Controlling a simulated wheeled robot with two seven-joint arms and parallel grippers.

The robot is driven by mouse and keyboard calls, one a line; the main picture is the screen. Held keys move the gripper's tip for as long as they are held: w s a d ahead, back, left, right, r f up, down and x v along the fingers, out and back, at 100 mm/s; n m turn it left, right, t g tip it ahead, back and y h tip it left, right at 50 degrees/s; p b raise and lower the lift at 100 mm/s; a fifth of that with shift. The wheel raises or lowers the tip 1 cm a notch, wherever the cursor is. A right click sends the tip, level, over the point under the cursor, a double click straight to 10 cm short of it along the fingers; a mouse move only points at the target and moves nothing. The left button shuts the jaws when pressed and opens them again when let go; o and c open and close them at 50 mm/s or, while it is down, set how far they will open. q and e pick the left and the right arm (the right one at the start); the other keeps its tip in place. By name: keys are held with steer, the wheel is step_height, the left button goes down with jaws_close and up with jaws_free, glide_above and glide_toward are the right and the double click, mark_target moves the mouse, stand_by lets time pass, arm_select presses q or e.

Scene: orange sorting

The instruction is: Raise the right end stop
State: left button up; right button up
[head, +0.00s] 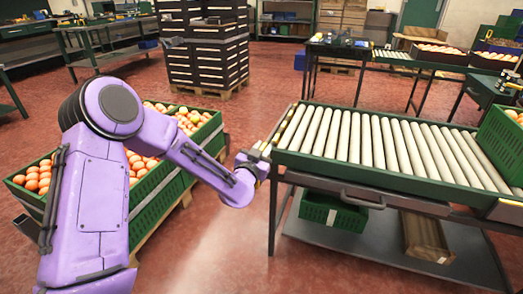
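The roller table (395,150) has a green frame and pale rollers, and stands at the right. At its near right corner, a pale metal piece with a yellow edge (507,211) is cut off by the picture's edge. I cannot tell whether this is the right end stop or how it is set. At the table's left end is a dark strip with yellow marks (288,127). My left gripper (262,158) is just beside the table's left end, small and seen side-on, so its opening is unclear. My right gripper is out of view.
A green crate (503,146) stands on the rollers at the right end. Green crates of oranges (170,182) stand on the left behind my arm. An empty-looking green crate (333,211) and a brown box (425,238) are on the lower shelf. Red floor lies open between.

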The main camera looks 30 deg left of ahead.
arm_select(q)
jaws_close()
step_height(320, 180, up, 8)
steer(key=p, duration=0.7)
steer(key=shift+a+f, duration=0.15)
steer(key=shift+f, duration=0.05)
steer(key=o, duration=0.7)
jaws_free()
steer(key=shift+a, duration=0.15)
steer(key=shift+c, duration=0.2)
steer(key=shift+s, duration=0.1)
steer(key=shift+d, duration=0.2)
